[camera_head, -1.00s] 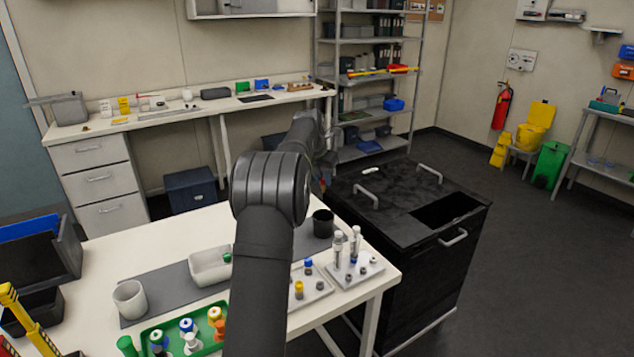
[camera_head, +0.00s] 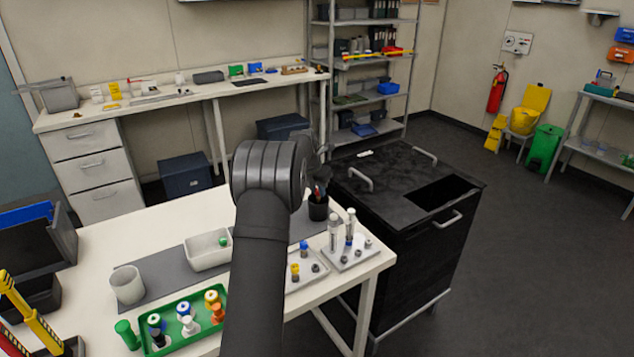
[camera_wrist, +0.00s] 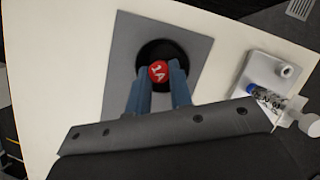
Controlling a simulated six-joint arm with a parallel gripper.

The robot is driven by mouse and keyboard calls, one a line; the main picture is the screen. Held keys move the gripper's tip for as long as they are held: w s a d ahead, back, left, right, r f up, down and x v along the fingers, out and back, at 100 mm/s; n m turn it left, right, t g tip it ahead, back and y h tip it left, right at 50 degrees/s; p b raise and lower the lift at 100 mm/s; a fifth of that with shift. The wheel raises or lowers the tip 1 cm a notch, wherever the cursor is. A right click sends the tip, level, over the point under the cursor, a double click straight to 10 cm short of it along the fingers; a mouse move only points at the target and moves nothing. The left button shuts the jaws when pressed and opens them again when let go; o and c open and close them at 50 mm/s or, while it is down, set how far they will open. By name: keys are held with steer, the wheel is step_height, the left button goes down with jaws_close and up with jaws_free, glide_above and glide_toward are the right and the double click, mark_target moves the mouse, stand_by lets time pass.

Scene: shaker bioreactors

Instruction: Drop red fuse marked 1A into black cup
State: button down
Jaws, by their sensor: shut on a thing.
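The red fuse marked 1A (camera_wrist: 158,71) shows its round red face in the wrist view. My gripper (camera_wrist: 157,78) is shut on it, with one blue-grey finger on each side. The black cup (camera_wrist: 160,49) is behind the fuse in the wrist view, and the fuse overlaps its round dark opening. In the head view the black cup (camera_head: 318,210) stands upright near the table's back right edge, and my gripper (camera_head: 321,184) is right above it, small and partly hidden by my arm. I cannot tell whether the fuse is below the rim.
A grey mat (camera_wrist: 120,55) lies under the cup. Beside it is a plate with vials (camera_head: 362,252). A white bin (camera_head: 200,262), a white cup (camera_head: 127,292) and a green tray (camera_head: 175,350) with coloured fuses are nearer. A black cabinet (camera_head: 415,245) stands right of the table.

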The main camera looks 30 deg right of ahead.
mark_target(317, 191)
steer(key=shift+f, duration=0.3)
steer(key=c, duration=1.2)
jaws_free()
steer(key=shift+r, duration=3.55)
